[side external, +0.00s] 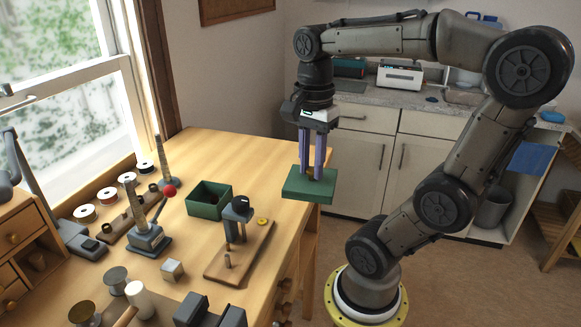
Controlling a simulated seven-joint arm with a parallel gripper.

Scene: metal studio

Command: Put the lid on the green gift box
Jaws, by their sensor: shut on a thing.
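The green gift box (193,206) stands open on the wooden table, with its dark inside showing from above. The green lid (306,187) hangs from my gripper (311,174), to the right of the box and near the table's right edge. The lid looks about level. It is apart from the box, and it appears to be above the table surface, though its exact height is hard to tell.
A wooden board with a dark clamp-like tool (238,218) stands just right of the box. Left of the box are a small stand with a red ball (170,191), a metal cube (172,269) and several spools. The table's back right (240,155) is clear.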

